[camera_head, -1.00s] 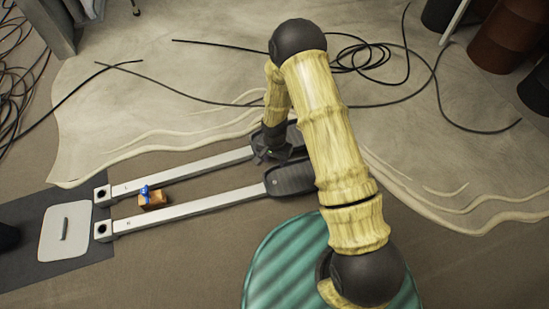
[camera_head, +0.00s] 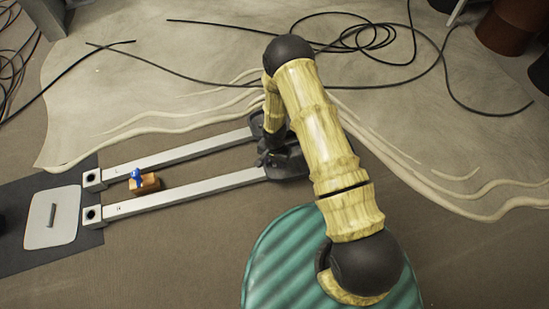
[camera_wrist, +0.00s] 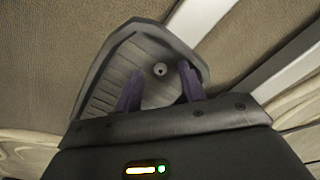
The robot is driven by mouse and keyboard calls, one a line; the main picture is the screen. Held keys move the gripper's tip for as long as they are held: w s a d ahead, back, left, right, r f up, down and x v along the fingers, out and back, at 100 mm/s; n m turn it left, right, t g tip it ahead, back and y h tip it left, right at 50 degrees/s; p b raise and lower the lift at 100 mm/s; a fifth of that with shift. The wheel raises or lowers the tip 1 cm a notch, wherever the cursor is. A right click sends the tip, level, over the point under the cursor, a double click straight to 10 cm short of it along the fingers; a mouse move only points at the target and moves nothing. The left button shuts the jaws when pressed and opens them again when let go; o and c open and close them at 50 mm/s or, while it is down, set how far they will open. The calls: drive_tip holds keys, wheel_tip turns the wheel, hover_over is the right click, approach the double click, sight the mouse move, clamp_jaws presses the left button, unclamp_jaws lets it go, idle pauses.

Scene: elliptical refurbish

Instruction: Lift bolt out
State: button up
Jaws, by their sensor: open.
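A small round silver bolt (camera_wrist: 160,70) sits in the dark ridged foot pedal (camera_wrist: 105,92) in the wrist view. My gripper (camera_wrist: 160,66) is open, its two dark purple fingers apart on either side of the bolt in the picture. I cannot tell whether they touch the pedal. In the head view my gripper (camera_head: 267,158) is low at the near pedal (camera_head: 291,163), partly hidden behind my arm. The bolt is too small or hidden to see there.
Two long grey bars (camera_head: 185,193) run left from the pedals. A wooden block (camera_head: 146,184) with a blue object (camera_head: 136,174) lies between them. A white plate (camera_head: 52,217) lies on a dark mat (camera_head: 15,210) at left. Black cables (camera_head: 385,45) lie on the floor behind.

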sight(274, 165)
drive_tip(key=shift+f, duration=0.35)
clamp_jaws()
drive_tip(key=shift+r, duration=0.15)
drive_tip(key=shift+r+p, duration=0.35)
drive_tip(key=shift+p, duration=0.05)
drive_tip(key=shift+r+p, duration=0.9)
drive_tip(key=shift+r, duration=0.15)
drive_tip(key=shift+r+p, duration=1.8)
drive_tip(key=shift+r, duration=0.15)
